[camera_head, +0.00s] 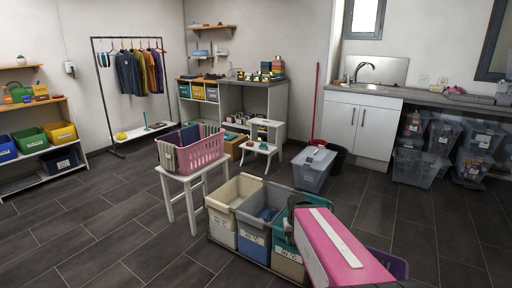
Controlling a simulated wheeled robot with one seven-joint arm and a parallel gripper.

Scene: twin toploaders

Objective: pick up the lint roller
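I cannot make out the lint roller for certain in the head view. Small items stand on the white stool (260,147) and the grey desk unit (245,97) at the back, but they are too small to tell apart. A small upright green-and-white item (147,121) and a yellow item (122,136) rest on the base of the clothes rack; I cannot tell what they are. My gripper is not in view.
A pink basket (203,153) stands on a white table (190,178). Sorting bins (223,238) and a large pink-topped thing (345,255) fill the front. A lidded grey bin (312,170) stands behind. Shelves, clothes rack (105,95) and sink cabinet (355,125) line the walls. Floor at left is clear.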

